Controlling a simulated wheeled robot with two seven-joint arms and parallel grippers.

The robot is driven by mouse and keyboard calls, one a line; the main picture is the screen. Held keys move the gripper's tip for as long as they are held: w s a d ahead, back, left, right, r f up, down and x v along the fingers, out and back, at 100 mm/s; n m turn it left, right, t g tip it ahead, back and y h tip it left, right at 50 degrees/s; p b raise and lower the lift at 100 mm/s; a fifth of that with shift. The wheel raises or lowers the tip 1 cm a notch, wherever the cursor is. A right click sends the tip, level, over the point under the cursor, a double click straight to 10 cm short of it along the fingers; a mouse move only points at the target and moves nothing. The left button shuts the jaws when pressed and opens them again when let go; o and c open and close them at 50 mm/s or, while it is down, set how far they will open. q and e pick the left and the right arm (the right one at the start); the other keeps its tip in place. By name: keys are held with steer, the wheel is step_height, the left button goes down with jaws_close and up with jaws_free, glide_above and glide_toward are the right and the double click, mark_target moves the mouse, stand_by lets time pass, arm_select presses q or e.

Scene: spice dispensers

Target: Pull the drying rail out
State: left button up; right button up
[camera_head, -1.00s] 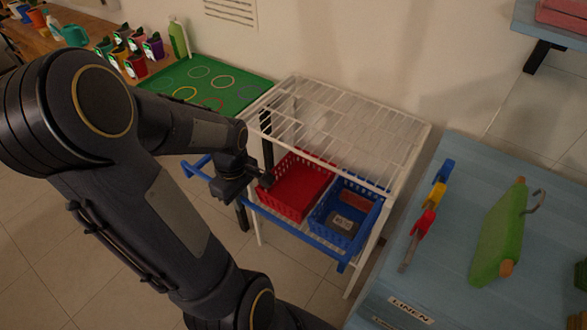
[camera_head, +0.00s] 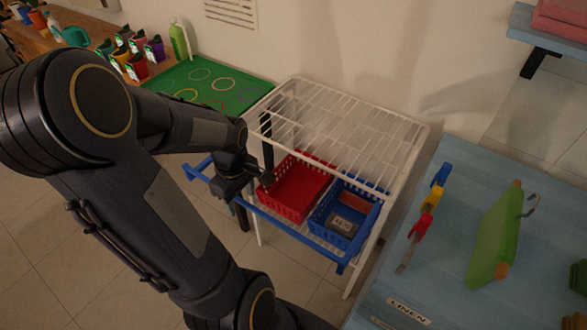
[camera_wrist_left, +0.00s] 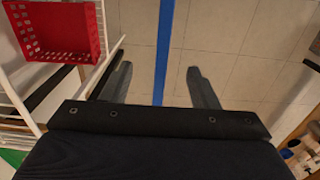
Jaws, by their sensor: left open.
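The drying rail is a long blue bar (camera_head: 295,231) along the front of a white wire rack (camera_head: 345,118). My left gripper (camera_head: 264,180) is at the rail's left half, in front of the rack, and hides part of the bar. In the left wrist view the blue rail (camera_wrist_left: 164,45) runs between the two spread fingers (camera_wrist_left: 157,85), with a gap on each side. The gripper is open and not closed on it. How deep the bar sits between the fingers cannot be told. My right gripper is not in view.
A red basket (camera_head: 303,183) and a blue basket (camera_head: 336,222) sit inside the rack, close behind the rail. A blue table (camera_head: 440,275) with clothespins and a green hanging item stands at right. A green mat (camera_head: 210,95) lies behind left. The tiled floor ahead of the rack is clear.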

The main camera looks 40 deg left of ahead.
arm_select(q)
steer(key=shift+r+p, duration=2.15)
steer(key=shift+r, duration=0.55)
